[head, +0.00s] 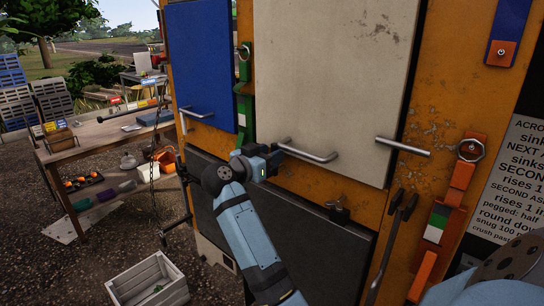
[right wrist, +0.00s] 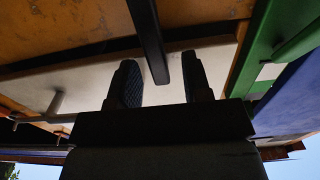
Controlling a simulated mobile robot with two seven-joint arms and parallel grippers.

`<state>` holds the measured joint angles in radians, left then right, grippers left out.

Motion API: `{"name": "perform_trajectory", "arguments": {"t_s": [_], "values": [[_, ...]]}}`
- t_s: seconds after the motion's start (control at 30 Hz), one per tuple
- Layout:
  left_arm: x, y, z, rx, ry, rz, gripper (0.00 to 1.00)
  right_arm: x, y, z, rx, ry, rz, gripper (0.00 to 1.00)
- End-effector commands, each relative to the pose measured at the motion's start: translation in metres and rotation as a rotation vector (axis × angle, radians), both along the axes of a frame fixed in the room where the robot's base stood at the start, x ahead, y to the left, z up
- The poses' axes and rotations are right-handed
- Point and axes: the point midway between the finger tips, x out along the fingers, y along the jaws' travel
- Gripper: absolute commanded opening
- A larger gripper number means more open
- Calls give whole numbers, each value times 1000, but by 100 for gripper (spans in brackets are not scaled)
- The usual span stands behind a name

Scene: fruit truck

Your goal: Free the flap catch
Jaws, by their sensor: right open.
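My right gripper (head: 266,160) is open beside the lower left corner of the cream panel (head: 330,80). In the right wrist view its two fingers (right wrist: 160,78) stand apart on either side of a dark bar (right wrist: 148,38). I cannot tell whether they touch it. The bar may be the catch; in the head view the gripper hides that spot. A green strip (head: 244,108) runs up just above the gripper. The dark grey flap (head: 305,238) lies below the cream panel. A small dark latch (head: 338,212) sits at its upper edge. My left gripper is out of view.
Metal handles (head: 308,152) stick out from the cream panel. A blue panel (head: 203,70) is on the left. An orange latch (head: 460,172) and dark levers (head: 392,235) are on the right. A wooden table (head: 100,140) and a white crate (head: 148,283) stand left.

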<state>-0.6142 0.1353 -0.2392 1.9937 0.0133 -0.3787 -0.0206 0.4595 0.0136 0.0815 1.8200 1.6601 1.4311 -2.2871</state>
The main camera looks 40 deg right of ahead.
Motion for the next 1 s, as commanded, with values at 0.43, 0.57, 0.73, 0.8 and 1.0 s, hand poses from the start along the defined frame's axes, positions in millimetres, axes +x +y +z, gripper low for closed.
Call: {"name": "perform_trajectory", "arguments": {"t_s": [0.43,0.57,0.73,0.8,1.0], "values": [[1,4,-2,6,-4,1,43,-2,-3,0,0,0,1,36],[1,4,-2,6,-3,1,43,-2,-2,0,0,0,1,6],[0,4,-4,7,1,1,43,-2,-2,0,0,0,1,0],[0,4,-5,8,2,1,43,-2,-3,0,0,-2,0,0],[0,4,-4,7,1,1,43,5,-7,1,4,-32,1,0]]}}
